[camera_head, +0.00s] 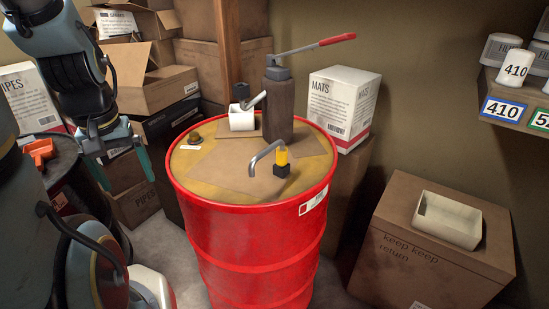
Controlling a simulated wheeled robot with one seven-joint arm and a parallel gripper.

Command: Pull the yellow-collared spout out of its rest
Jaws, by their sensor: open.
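The yellow-collared spout (266,154) stands on top of the red drum (256,223), toward its front right. Its bent grey tube curves down to the left from the yellow collar. Its lower end sits in a small black rest (282,173). My gripper (126,172) hangs at the left of the view, left of the drum's rim. Its greenish fingers are spread apart with nothing between them. It is well apart from the spout.
A dark hand pump (278,108) with a red-handled lever and a small white container (241,118) stand behind the spout. A MATS box (341,103) is behind the drum. A white tray (448,221) sits on a cardboard box (430,262) at right. A dark drum (65,190) stands left.

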